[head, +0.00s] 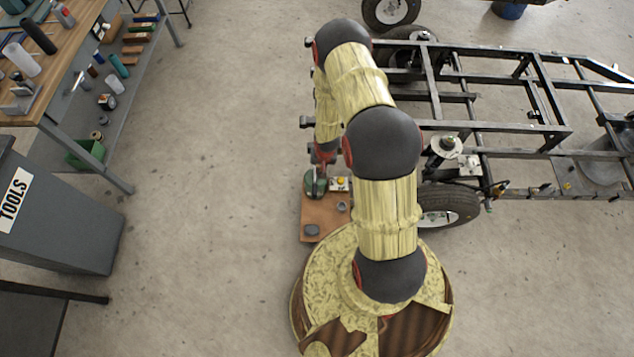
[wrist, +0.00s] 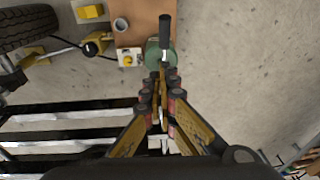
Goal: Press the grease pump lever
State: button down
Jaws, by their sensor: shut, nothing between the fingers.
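The grease pump (wrist: 154,56) is a round green body at the edge of a brown board (wrist: 130,12) in the wrist view. Its lever has a black grip (wrist: 165,30) that stands over the green body. The pump also shows in the head view (head: 312,187), partly behind my arm. My gripper (wrist: 160,84) is shut and empty, its fingertips just below the pump in the wrist view. Whether they touch the pump or lever I cannot tell.
A small box with a yellow button (wrist: 129,59) and a grey cup (wrist: 120,24) are beside the pump. A black vehicle frame (head: 500,95) with a wheel (head: 447,205) stands close on the right. A workbench (head: 110,130) and a tool cabinet (head: 62,215) are left; open floor lies between.

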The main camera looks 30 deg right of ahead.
jog(key=b, duration=0.4)
send_over(316, 186)
jog(key=d, duration=0.2)
notch_tip(316, 186, down, 11)
jog(key=shift+s+a+f+b, duration=0.3)
jog(key=shift+a+f+b, duration=0.05)
jog(key=shift+a+f, duration=0.5)
jog(key=shift+f, duration=0.4)
jog(key=shift+s+a+f, duration=0.1)
jog(key=shift+s+f, duration=0.05)
